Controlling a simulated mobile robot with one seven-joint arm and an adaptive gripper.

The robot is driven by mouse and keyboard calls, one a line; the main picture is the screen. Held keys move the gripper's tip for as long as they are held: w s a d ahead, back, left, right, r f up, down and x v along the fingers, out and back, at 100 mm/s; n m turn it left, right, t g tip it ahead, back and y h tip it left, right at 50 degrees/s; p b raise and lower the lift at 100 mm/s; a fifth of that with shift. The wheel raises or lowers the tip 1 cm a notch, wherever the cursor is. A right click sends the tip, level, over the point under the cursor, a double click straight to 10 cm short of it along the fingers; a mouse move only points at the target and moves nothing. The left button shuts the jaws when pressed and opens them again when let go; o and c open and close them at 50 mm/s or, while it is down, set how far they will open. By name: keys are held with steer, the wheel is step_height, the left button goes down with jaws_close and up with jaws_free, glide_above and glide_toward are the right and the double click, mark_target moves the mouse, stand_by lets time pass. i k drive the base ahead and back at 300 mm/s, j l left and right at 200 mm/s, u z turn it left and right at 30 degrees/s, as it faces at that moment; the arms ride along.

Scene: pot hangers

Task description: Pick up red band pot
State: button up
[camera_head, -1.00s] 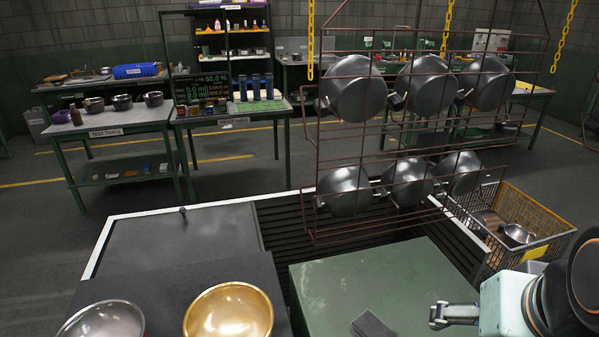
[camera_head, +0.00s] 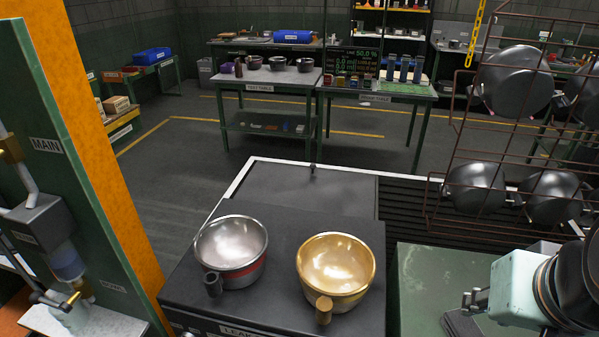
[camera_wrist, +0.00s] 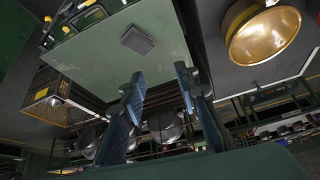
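The red band pot (camera_head: 232,250) is a silver bowl with a red band and a dark stub handle at its front. It stands upright on the dark leak-test bench in the head view. A gold pot (camera_head: 336,268) with a gold handle stands to its right, and it also shows in the wrist view (camera_wrist: 264,34). My gripper (camera_head: 474,300) is at the right, over the green table and well away from the red band pot. In the wrist view its two blue fingers (camera_wrist: 165,105) are apart with nothing between them.
The green table (camera_head: 440,265) lies right of the bench (camera_head: 290,225). A wire rack with several hanging pots (camera_head: 515,82) stands at the right. A green and orange column marked MAIN (camera_head: 95,130) stands close on the left. A dark flat block (camera_wrist: 138,40) lies on the green table.

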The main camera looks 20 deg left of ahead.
mark_target(230, 250)
steer(key=u, duration=1.75)
